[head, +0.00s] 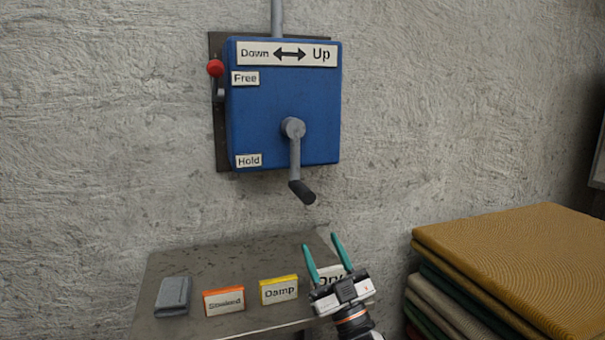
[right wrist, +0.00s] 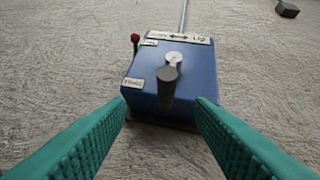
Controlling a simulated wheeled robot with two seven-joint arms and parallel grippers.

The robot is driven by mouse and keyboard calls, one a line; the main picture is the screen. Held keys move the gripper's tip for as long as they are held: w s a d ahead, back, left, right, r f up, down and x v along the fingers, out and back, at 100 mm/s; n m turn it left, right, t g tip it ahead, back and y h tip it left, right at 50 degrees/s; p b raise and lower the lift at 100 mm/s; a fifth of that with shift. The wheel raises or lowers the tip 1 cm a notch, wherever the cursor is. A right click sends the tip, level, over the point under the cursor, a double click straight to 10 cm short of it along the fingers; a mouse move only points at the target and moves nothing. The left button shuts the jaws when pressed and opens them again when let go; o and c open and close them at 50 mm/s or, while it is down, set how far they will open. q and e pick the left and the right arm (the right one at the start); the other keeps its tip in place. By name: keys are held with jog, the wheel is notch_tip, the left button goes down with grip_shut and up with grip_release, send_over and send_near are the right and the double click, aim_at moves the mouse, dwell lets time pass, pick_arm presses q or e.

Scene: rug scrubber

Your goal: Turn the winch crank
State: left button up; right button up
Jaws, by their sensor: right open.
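The blue winch box (head: 270,105) is fixed to the wall, with a "Down–Up" label on top. Its grey crank (head: 294,150) hangs down from the hub and ends in a dark handle (head: 302,192). A red-knobbed lever (head: 215,69) is on the box's left side, up by the "Free" label. My right gripper (head: 324,252) is open and empty, below the handle and apart from it. In the right wrist view the handle (right wrist: 167,74) appears ahead, between and beyond the two teal fingers. My left gripper is not in view.
A grey shelf (head: 230,255) below the box holds a grey block (head: 173,295), an orange "Soaked" card (head: 223,301), a yellow "Damp" card (head: 279,290) and a partly hidden card. Folded rugs (head: 520,255) are stacked at the right. The wall around the box is clear.

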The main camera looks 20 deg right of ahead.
aim_at(303, 193)
jog(key=shift+h, duration=0.5)
jog(key=x, duration=0.8)
jog(key=d+x, duration=0.1)
jog(key=x, duration=0.4)
jog(key=shift+w+r, duration=0.1)
jog(key=shift+w, duration=0.05)
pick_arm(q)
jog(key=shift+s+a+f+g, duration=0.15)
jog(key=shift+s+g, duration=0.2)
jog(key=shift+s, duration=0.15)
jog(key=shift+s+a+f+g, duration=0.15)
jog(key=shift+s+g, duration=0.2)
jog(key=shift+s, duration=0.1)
pick_arm(e)
grip_shut()
